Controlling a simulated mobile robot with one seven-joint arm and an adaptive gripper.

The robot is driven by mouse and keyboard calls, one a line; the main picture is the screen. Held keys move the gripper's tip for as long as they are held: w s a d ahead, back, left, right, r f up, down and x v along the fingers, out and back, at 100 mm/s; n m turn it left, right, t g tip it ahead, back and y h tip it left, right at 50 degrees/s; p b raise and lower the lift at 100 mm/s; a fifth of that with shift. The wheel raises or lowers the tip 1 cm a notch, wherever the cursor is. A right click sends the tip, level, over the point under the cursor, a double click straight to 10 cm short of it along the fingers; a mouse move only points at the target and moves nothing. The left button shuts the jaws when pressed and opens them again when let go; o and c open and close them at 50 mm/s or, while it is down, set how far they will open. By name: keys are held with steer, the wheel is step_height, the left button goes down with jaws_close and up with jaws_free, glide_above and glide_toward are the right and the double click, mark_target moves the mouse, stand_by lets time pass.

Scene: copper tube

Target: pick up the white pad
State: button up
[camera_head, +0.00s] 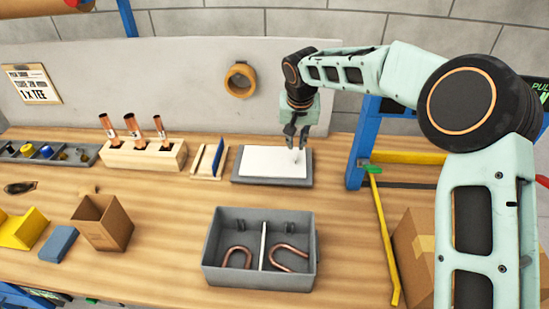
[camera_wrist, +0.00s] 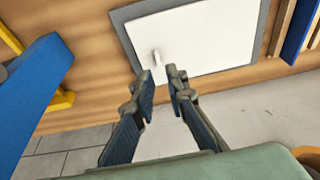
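The white pad (camera_head: 268,162) is a flat white rectangle lying on a grey base (camera_head: 240,180) on the workbench. It also shows in the wrist view (camera_wrist: 205,35), at the top. A small pale upright piece (camera_head: 295,156) stands on its right part; the wrist view shows it too (camera_wrist: 157,58). My gripper (camera_head: 296,143) points down over the right part of the pad, close to the small piece. In the wrist view my gripper (camera_wrist: 163,75) has a gap between its fingertips, with nothing held. I cannot tell the exact height above the pad.
A blue panel in a wooden stand (camera_head: 212,160) is left of the pad, then a wooden block (camera_head: 140,157) with copper tubes. A grey divided bin (camera_head: 260,278) with bent copper tubes is in front. A blue post (camera_head: 361,150) stands to the right. A grey back panel (camera_head: 160,75) rises behind.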

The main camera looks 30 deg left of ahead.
mark_target(296, 157)
steer(key=shift+p+x, duration=0.9)
steer(key=shift+x, duration=2.95)
steer(key=shift+w+d, duration=0.1)
jaws_close()
steer(key=shift+r, duration=0.15)
